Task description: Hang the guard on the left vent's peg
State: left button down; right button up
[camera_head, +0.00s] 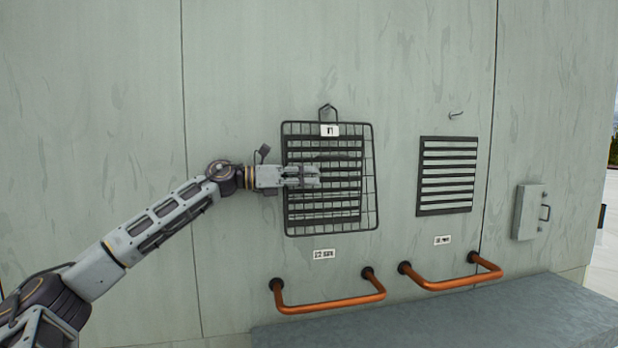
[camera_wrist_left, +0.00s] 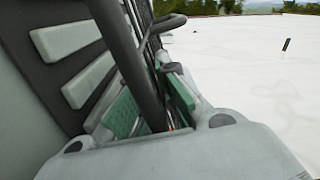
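The guard (camera_head: 375,178), a dark wire grid with a hanging loop (camera_head: 327,110) at its top and a white tag, stands upright in front of the left vent (camera_head: 338,198). My left gripper (camera_head: 308,176) is at the guard's left half. In the left wrist view its green-padded fingers (camera_wrist_left: 152,112) are closed around a dark bar of the guard (camera_wrist_left: 132,62). No peg can be made out at the loop, so I cannot tell whether the loop is on it. My right gripper is not in view.
The right vent (camera_head: 447,176) is uncovered, with a bare peg (camera_head: 456,114) above it. Two orange handrails (camera_head: 330,303) (camera_head: 450,283) stick out below the vents, above a grey ledge (camera_head: 470,318). A grey box (camera_head: 529,212) with a handle is at the right.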

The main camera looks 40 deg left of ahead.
pick_arm(q)
jog(key=shift+r, duration=0.1)
dwell(0.3)
jog(key=c, duration=1.6)
grip_release()
jog(key=shift+o, duration=0.2)
jog(key=shift+s+a, duration=0.25)
jog(key=shift+s+a+f, duration=0.2)
jog(key=shift+s, duration=0.1)
jog(key=shift+s+a, duration=0.45)
jog(key=shift+v, duration=2.7)
